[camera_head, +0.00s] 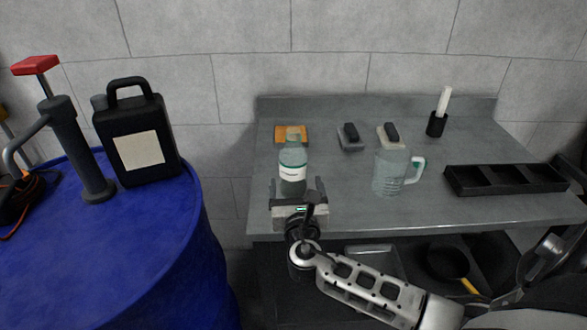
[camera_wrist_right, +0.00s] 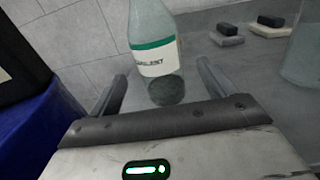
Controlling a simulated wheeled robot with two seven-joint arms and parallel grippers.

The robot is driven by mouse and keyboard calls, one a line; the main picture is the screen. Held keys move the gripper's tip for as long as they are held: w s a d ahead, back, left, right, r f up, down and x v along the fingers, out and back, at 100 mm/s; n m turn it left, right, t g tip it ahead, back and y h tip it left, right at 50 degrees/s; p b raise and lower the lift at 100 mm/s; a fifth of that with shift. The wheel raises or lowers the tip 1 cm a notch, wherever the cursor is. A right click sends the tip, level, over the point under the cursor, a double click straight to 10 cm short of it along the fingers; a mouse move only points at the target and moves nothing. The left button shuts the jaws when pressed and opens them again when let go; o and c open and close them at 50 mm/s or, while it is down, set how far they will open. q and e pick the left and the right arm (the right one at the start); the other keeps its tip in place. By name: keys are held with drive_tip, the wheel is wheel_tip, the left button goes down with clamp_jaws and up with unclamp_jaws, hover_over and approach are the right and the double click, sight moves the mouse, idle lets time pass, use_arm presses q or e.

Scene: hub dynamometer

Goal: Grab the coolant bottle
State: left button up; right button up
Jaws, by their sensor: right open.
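The coolant bottle (camera_head: 292,165) is a clear, greenish bottle with a white and green label, upright near the front left of the grey workbench. In the right wrist view the bottle (camera_wrist_right: 155,45) stands ahead of the jaws, with its top out of the frame. My right gripper (camera_head: 299,184) is open in front of the bottle. In the wrist view its two fingers (camera_wrist_right: 162,78) point toward the bottle, one to each side of its lower part. I see no contact between finger and bottle. My left gripper is not in view.
A clear measuring jug (camera_head: 390,172) stands right of the bottle. Behind are an orange item (camera_head: 291,134), two small blocks with dark tops and a black cup (camera_head: 437,124). A black tray (camera_head: 505,179) lies at right. A blue drum (camera_head: 120,240) with a black jerrycan (camera_head: 138,135) stands left.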

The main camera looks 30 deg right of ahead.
sight(293, 165)
drive_tip(key=x, duration=0.8)
drive_tip(key=shift+f, duration=0.1)
drive_tip(key=shift+a, duration=0.1)
drive_tip(key=c, duration=1.1)
